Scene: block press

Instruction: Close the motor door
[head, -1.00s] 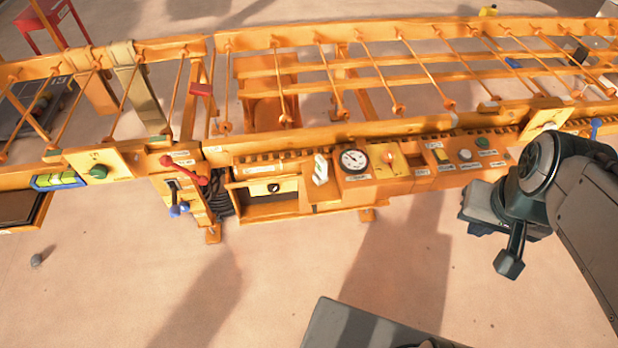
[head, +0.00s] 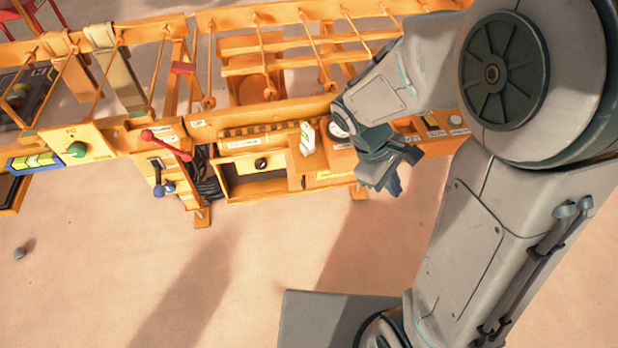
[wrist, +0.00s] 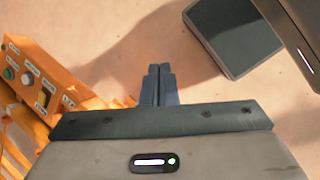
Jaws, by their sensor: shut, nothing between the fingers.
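An orange compartment (head: 226,184) sits in the lower middle of the machine in the head view. A pale panel with a black knob (head: 261,163) covers its upper part, and a dark gap shows below the panel. I take this panel for the motor door; its label is too small to read. My gripper (head: 393,186) is to the right of the compartment, in front of the machine and apart from the door. In the wrist view its two fingers (wrist: 158,84) are together with nothing between them. The door does not show clearly in the wrist view.
A white upright switch (head: 307,138) stands just right of the compartment, beside a gauge (head: 338,126) partly hidden by my arm. The floor (head: 250,250) in front is clear.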

